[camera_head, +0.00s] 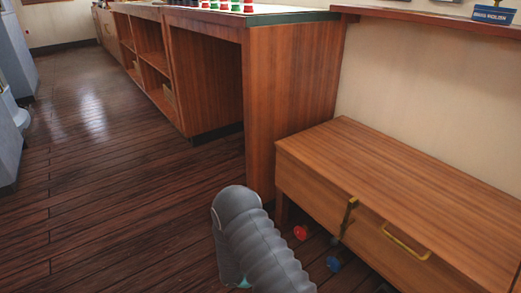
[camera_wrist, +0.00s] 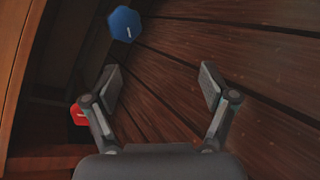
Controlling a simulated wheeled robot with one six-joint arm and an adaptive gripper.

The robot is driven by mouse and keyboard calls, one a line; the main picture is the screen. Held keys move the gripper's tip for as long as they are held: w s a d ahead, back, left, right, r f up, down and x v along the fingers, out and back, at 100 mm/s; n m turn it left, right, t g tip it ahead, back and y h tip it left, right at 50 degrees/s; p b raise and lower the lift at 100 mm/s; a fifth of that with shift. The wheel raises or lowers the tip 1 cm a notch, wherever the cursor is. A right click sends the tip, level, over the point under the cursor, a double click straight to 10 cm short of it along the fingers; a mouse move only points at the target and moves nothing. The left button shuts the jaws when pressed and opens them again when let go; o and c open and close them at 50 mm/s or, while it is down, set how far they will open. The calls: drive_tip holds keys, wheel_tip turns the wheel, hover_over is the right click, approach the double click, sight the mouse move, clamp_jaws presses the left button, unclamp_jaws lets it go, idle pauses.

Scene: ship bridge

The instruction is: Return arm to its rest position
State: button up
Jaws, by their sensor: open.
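My gripper (camera_wrist: 158,84) is open in the wrist view, with its two fingers apart and only dark wooden floor showing between them. In the head view a grey ribbed part of my arm (camera_head: 262,245) shows at the bottom middle, over the floor and left of the low cabinet. The gripper itself is hidden or out of frame in the head view.
A low wooden cabinet (camera_head: 420,185) with brass handles stands at right. A red object (camera_head: 300,232) and a blue object (camera_head: 333,263) lie beside its base; the wrist view shows a blue one (camera_wrist: 124,24) and red one (camera_wrist: 77,114). A long counter (camera_head: 290,100) stands behind. Floor at left is clear.

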drive_tip(key=s+d+r+m+t+y+p, duration=0.1)
drive_tip(key=s+r+m+y+p, duration=0.2)
drive_tip(key=r, duration=1.5)
drive_tip(key=s+d+r+m+t+y+p, duration=0.1)
drive_tip(key=s+r+m+y+p, duration=0.2)
drive_tip(key=s+r+y, duration=0.3)
drive_tip(key=s+d+r+m+t+y+p, duration=0.1)
drive_tip(key=s+r+m+y+p, duration=0.3)
drive_tip(key=s+r, duration=0.8)
wheel_tip(320, 180, up, 19)
drive_tip(key=shift+d+r+t+y, duration=0.2)
drive_tip(key=shift+d+t+y, duration=0.2)
drive_tip(key=shift+d+y, duration=0.15)
